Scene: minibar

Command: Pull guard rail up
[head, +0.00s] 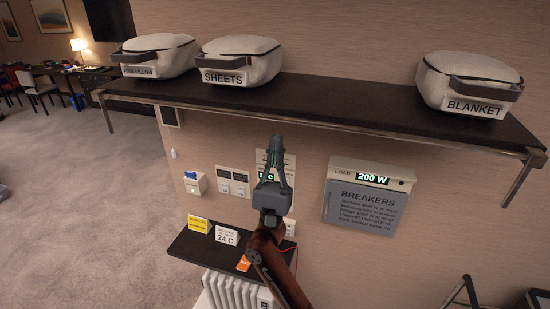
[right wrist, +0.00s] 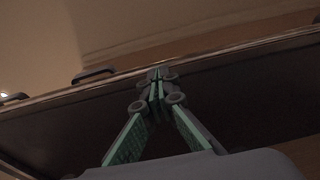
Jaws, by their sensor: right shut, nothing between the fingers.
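A thin metal rail (head: 345,128) runs along the front edge of the dark shelf (head: 330,100), with short end pieces slanting down at both ends. I take it to be the guard rail. My right gripper (head: 274,143) points up from below, just under the rail in the head view. Its fingers are shut with nothing between them. In the right wrist view the fingertips (right wrist: 157,76) appear close to the shelf's edge; I cannot tell whether they touch it. My left gripper is not in view.
Three white bags stand on the shelf: pillow (head: 155,56), sheets (head: 240,62) and blanket (head: 468,83). Behind my arm are wall switches (head: 232,182), a small lower shelf (head: 195,248) and a radiator (head: 232,291). A breaker box (head: 368,195) hangs right. Open carpet lies left.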

